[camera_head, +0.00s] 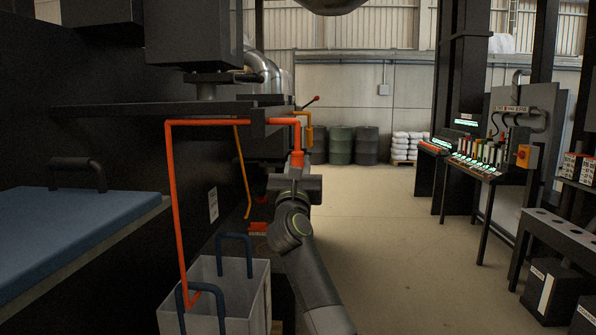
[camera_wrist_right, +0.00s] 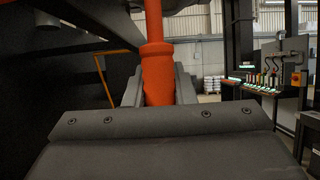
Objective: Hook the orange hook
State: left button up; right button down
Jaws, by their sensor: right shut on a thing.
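The orange hook (camera_head: 172,190) is a long bent rod. Its top bar runs left from the grip, and its long shaft drops to a curled lower end close to the near blue handle of the grey bin (camera_head: 262,292). I cannot tell whether the curl passes under that handle or touches it. My right gripper (camera_head: 296,170) is shut on the hook's thick orange grip, which stands upright between the fingers in the right wrist view (camera_wrist_right: 157,75). My left gripper is not in view.
A yellow-orange rod (camera_head: 241,165) hangs behind the hook beside the dark machine (camera_head: 100,140). A dark shelf (camera_head: 150,108) juts out near the hook's top bar. A blue-topped surface (camera_head: 70,220) lies left. Control panels (camera_head: 480,160) stand right, with open floor (camera_head: 400,240) between.

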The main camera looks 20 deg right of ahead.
jog(key=shift+r, duration=0.2)
jog(key=c, duration=1.6)
grip_release()
jog(key=o, duration=0.4)
jog(key=shift+w+f, duration=0.15)
jog(key=b+v, duration=0.2)
jog(key=v, duration=1.5)
jog(key=shift+s+b, duration=0.25)
jog(key=shift+b, duration=0.1)
jog(key=shift+f, duration=0.1)
